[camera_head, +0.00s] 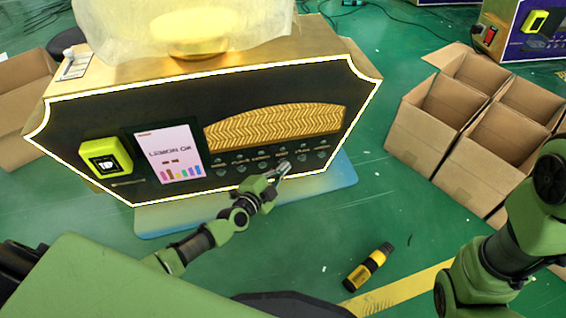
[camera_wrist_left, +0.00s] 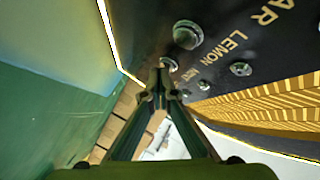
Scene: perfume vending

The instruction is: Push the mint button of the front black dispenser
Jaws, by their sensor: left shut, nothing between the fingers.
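The front black dispenser (camera_head: 120,108) has a dark front panel with pale glowing trim and a row of small round silver buttons with labels along its lower right. My left gripper (camera_head: 284,168) is at the right part of this row, fingers shut and empty. In the left wrist view the shut fingertips (camera_wrist_left: 160,84) are very close to the panel, beside the "MINT" label (camera_wrist_left: 173,66). A silver button (camera_wrist_left: 204,85) shows just right of that label. The fingers hide part of the panel, and I cannot tell whether they touch it. My right gripper is out of view.
The dispenser stands on a blue base (camera_head: 330,180) on a green floor. A cardboard box with compartments (camera_head: 420,135) stands to the right. A yellow and black bottle-like object (camera_head: 368,267) lies on the floor in front. A screen (camera_head: 170,154) is left of the buttons.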

